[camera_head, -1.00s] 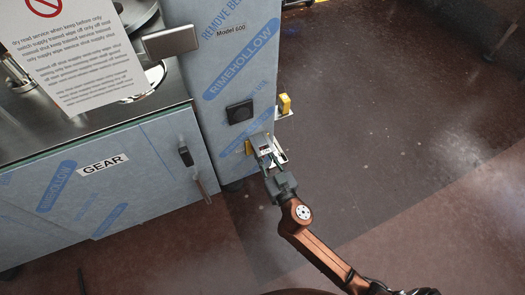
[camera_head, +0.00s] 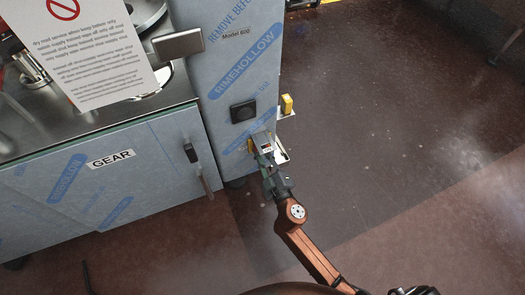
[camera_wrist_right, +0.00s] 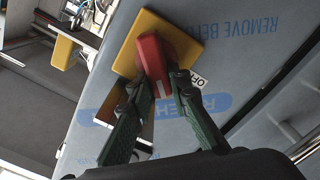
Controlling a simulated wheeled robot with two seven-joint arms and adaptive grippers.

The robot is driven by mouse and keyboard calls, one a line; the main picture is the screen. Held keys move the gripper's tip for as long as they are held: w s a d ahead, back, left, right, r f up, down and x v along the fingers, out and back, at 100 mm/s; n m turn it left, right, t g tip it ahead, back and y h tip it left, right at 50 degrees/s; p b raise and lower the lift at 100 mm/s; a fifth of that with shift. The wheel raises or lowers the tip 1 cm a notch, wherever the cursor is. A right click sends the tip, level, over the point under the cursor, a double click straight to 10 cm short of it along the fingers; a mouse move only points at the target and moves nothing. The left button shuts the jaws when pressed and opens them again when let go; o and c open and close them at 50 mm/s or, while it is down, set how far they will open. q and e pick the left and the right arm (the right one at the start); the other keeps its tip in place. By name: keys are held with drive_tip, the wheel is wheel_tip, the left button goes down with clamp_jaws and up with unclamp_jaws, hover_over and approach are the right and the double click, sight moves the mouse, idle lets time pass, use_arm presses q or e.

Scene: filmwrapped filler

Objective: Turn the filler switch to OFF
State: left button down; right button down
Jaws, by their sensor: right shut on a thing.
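The filler switch has a red handle (camera_wrist_right: 152,56) on a yellow square plate (camera_wrist_right: 124,48), seen in the right wrist view. In the head view only an edge of the yellow plate (camera_head: 250,145) shows beside my gripper, low on the film-wrapped column (camera_head: 232,75). My right gripper (camera_wrist_right: 158,92) is shut on the red handle, with one green finger on each side. It also shows in the head view (camera_head: 263,149). A white label (camera_wrist_right: 196,79), partly hidden and seeming to read OFF, is right of the handle.
A black square fitting (camera_head: 243,111) sits above my gripper on the column. A yellow block (camera_head: 287,104) sticks out on the column's right side. A wrapped cabinet marked GEAR (camera_head: 110,158) with a dark handle stands at left. The floor at right is clear.

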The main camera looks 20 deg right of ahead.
use_arm(q)
drive_tip(key=shift+a+f, duration=0.1)
drive_tip(key=shift+f, duration=0.7)
use_arm(e)
drive_tip(key=shift+a+f+n, duration=0.1)
drive_tip(key=shift+f+n, duration=0.1)
drive_tip(key=shift+n, duration=1.2)
drive_tip(key=shift+a+f+n, duration=0.15)
drive_tip(key=shift+f+n, duration=0.05)
drive_tip(key=shift+n, duration=1.2)
drive_tip(key=shift+a+f+n, duration=0.1)
drive_tip(key=shift+f+n, duration=0.1)
drive_tip(key=shift+n, duration=1.2)
drive_tip(key=c, duration=2.1)
unclamp_jaws()
drive_tip(key=o, duration=0.3)
use_arm(q)
drive_tip(key=shift+s, duration=0.15)
use_arm(e)
drive_tip(key=s, duration=1.2)
drive_tip(key=shift+d, duration=0.2)
